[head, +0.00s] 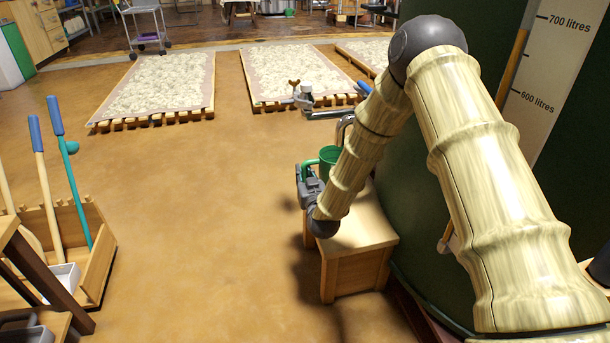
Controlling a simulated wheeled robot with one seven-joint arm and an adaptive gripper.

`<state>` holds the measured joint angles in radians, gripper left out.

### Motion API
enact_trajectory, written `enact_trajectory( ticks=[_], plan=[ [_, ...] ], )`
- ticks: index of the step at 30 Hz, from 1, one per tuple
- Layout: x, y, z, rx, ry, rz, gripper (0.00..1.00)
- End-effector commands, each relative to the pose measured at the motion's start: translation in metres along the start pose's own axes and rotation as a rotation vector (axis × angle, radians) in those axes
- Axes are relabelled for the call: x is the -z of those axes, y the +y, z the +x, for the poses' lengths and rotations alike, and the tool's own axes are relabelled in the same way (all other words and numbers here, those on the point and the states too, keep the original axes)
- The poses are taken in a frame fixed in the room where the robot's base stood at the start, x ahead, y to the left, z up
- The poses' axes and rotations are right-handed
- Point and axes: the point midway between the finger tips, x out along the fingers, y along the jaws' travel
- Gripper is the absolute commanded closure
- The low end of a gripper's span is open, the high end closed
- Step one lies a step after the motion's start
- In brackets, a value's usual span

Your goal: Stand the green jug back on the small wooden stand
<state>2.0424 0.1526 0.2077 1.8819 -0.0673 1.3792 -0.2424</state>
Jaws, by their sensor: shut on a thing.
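The green jug (328,158) shows at the far end of my arm, partly hidden behind my arm and gripper. My gripper (307,174) is shut on the jug, with its grey fingers at the jug's left side. The small wooden stand (365,237) is a box-like light-wood block beside the large dark green tank. The jug appears over or just at the far left part of the stand's top. My arm covers the jug's base, so I cannot tell whether it touches the top.
The dark green tank (432,240) with a litre scale rises on the right, close to the stand. A wooden rack (100,255) with long-handled tools stands at the left. Slatted pallets (165,88) lie at the back. The floor between is clear.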

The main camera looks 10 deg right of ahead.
Motion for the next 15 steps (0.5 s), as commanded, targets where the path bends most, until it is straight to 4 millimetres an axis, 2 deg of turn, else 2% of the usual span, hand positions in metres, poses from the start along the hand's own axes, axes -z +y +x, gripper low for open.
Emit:
enact_trajectory(
  ticks=[2, 3, 6, 15],
  plan=[
    [-0.0025, -0.0001, -0.0001, 0.000, 0.000, -0.001, 1.00],
    [-0.0020, -0.0001, -0.0001, 0.000, 0.000, 0.000, 0.77],
    [-0.0020, -0.0001, -0.0001, 0.000, 0.000, 0.000, 0.63],
    [-0.0010, -0.0002, 0.0000, 0.000, 0.000, 0.000, 0.63]
  ],
)
